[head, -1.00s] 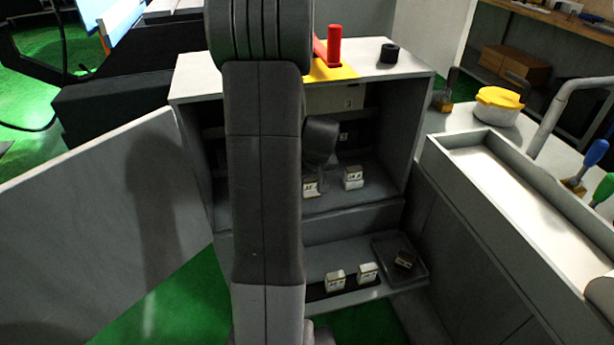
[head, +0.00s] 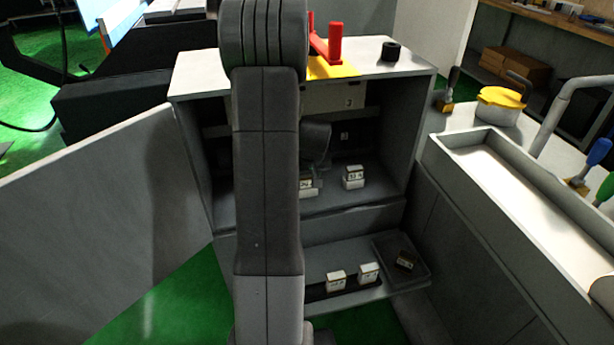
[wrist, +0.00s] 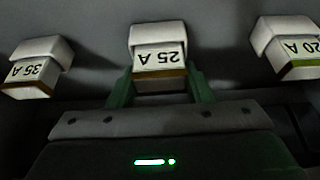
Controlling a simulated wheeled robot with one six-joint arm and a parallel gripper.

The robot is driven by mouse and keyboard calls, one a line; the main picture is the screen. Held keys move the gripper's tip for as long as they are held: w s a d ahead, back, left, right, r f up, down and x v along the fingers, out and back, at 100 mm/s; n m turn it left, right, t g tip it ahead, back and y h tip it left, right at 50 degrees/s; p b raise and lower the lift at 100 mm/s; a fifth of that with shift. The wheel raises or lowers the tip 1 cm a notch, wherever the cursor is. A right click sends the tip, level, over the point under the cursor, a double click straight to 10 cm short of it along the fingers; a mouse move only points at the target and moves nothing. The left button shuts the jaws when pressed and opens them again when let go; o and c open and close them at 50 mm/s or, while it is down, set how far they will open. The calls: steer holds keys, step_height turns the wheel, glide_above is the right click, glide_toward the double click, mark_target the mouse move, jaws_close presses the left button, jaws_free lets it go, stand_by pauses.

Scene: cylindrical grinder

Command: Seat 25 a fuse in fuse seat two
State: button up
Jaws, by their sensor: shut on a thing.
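The 25 A fuse (wrist: 160,62), white with a brown stripe, is between the green fingers of my gripper (wrist: 160,86) in the wrist view. My gripper is shut on it. In the head view, my gripper is inside the open cabinet (head: 420,85), mostly hidden behind my arm. A white fuse (head: 307,186) shows partly beside my arm at the gripper. In the wrist view, the 35 A fuse (wrist: 36,68) stands to the left and the 20 A fuse (wrist: 290,48) to the right. The seat under the 25 A fuse is hidden, so I cannot tell how deep it sits.
Another white fuse (head: 353,177) stands to the right in the cabinet. Two white fuses (head: 336,281) (head: 368,273) stand on the lower shelf, next to a tray (head: 420,275) holding a dark fuse (head: 404,261). The cabinet door (head: 90,210) is open at left.

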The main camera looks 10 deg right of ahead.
steer(key=o, duration=1)
steer(key=shift+o, duration=0.2)
steer(key=shift+r+p, duration=0.3)
steer(key=shift+r, duration=0.05)
steer(key=s+r, duration=0.4)
steer(key=s, duration=1)
steer(key=shift+d+p, duration=0.2)
steer(key=shift+p, duration=0.2)
steer(key=shift+w, duration=0.1)
